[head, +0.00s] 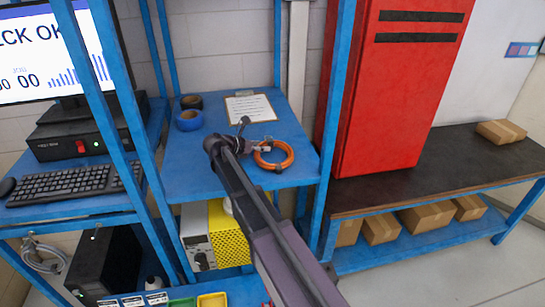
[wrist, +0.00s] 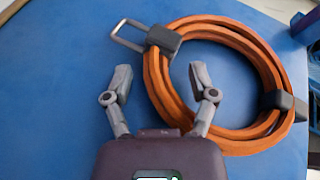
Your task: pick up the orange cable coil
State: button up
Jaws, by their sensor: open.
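The orange cable coil (head: 291,154) lies flat on the blue shelf (head: 215,178), towards its right side. In the wrist view the coil (wrist: 242,139) is a ring of several strands with dark clips; the upper-left clip (wrist: 163,39) carries a metal loop. My gripper (wrist: 160,76) is open and empty. Its left finger is outside the ring and its right finger is over the inside, with the coil's left side between them. In the head view my gripper (head: 238,141) is at the coil's left edge. Contact with the coil cannot be told.
A clipboard (head: 249,108) and dark and blue tape rolls (head: 189,120) lie further back on the shelf. Blue uprights (head: 338,110) flank it. A red cabinet (head: 390,110) stands to the right. The shelf's front left is clear.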

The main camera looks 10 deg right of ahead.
dwell(0.4)
grip_shut()
jog(key=shift+r, duration=0.2)
notch_tip(320, 180, up, 3)
jog(key=p, duration=0.3)
jog(key=shift+f, duration=0.1)
jog(key=s, duration=0.5)
jog(key=s+r+p, duration=0.1)
jog(key=s, duration=0.4)
jog(key=s+d+p, duration=0.1)
jog(key=s, duration=0.5)
jog(key=shift+r, duration=0.4)
